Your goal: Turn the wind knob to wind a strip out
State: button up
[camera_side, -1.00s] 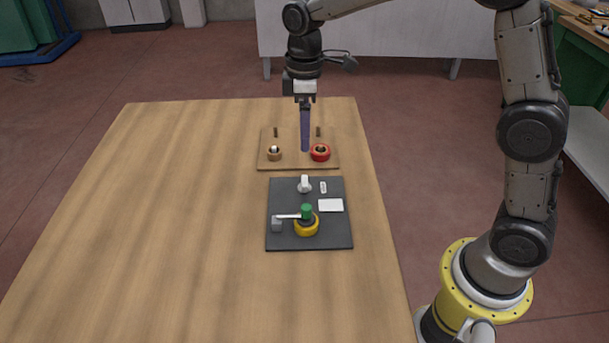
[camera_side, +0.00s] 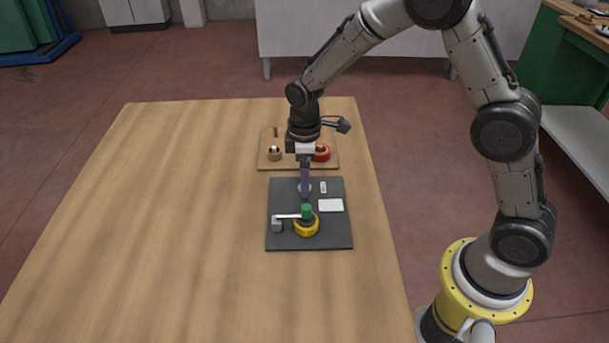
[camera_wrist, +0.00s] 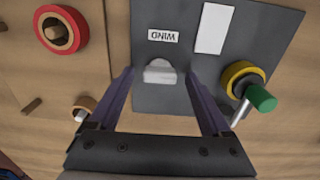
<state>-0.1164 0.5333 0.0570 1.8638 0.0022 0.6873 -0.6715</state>
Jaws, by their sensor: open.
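The wind knob (camera_wrist: 160,72) is a pale grey knob on the dark grey panel (camera_wrist: 150,98). It shows in the wrist view beside a white label reading WIND (camera_wrist: 163,36). My gripper (camera_wrist: 165,82) is open, with its two purple fingers apart on either side of the knob in that view; I cannot tell whether they touch it. In the side view my gripper (camera_side: 305,194) is over the upper part of the panel (camera_side: 285,240) and mostly hides the knob. The yellow roll (camera_side: 306,229) with a green cap (camera_side: 306,211) sits lower on the panel.
A wooden board (camera_side: 264,164) behind the panel holds a red roll (camera_side: 322,153), a tan roll (camera_side: 274,154) and pegs. A blank white plate (camera_side: 331,205) lies on the panel, and a grey block (camera_side: 277,225) is beside the yellow roll. The table's left side is clear.

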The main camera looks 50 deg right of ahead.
grip_shut()
dwell(0.5)
